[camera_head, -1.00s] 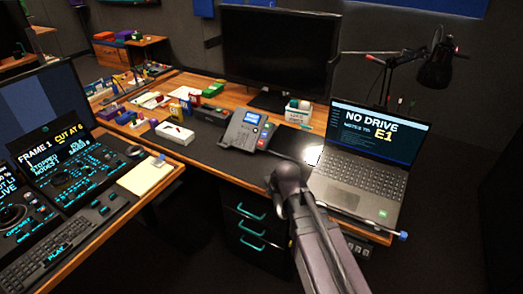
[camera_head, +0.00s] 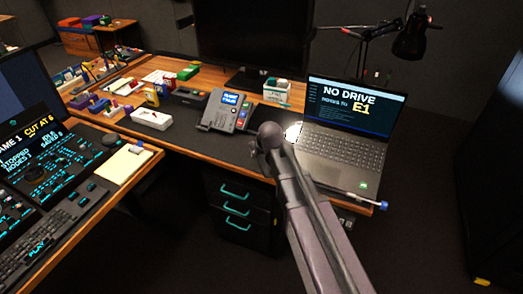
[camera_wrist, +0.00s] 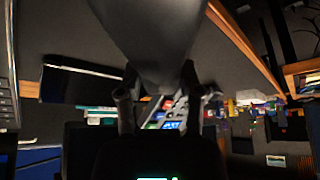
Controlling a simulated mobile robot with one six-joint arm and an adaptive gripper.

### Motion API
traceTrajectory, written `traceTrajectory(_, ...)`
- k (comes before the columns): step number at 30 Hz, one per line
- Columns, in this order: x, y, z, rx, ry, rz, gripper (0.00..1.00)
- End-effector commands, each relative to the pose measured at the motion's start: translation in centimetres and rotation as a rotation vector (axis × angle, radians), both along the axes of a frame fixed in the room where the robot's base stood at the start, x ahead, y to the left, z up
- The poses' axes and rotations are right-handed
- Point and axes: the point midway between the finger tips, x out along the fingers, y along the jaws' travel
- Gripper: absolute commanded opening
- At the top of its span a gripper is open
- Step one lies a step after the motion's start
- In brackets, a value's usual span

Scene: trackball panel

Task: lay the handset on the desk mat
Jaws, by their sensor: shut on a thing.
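A large dark, rounded thing (camera_wrist: 155,35), which looks like the handset, fills the upper middle of the wrist view. My gripper (camera_wrist: 156,105) is shut on it, with a finger on each side of its lower end. The grey desk phone (camera_head: 226,111) with a lit blue screen stands on the desk. Part of it, with coloured keys, shows between the fingers in the wrist view (camera_wrist: 165,115). The dark desk mat (camera_head: 187,141) lies in front of and left of the phone, its edges hard to tell.
An open laptop (camera_head: 342,147) stands right of the phone, close to my arm. A white box (camera_head: 151,119) and several coloured boxes lie to the left. A large monitor (camera_head: 253,38) stands behind. Dark mat in front of the phone looks clear.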

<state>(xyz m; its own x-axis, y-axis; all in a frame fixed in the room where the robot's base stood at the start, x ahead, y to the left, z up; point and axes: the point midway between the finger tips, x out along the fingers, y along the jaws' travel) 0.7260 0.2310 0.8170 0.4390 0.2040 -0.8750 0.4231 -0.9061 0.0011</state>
Motion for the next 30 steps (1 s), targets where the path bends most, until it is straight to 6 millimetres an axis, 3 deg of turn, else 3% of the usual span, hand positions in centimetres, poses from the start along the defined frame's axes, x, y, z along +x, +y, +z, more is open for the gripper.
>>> traceTrajectory(1,1.5,0.0,-0.2,0.001,0.0,-0.002,0.0)
traceTrajectory(6,4.6,-0.1,-0.5,0.001,0.001,0.0,0.0)
traceTrajectory(12,6.9,-0.3,-0.7,0.0,0.0,-0.001,0.0)
traceTrajectory(30,7.2,-0.3,-1.3,0.0,0.0,0.0,0.0)
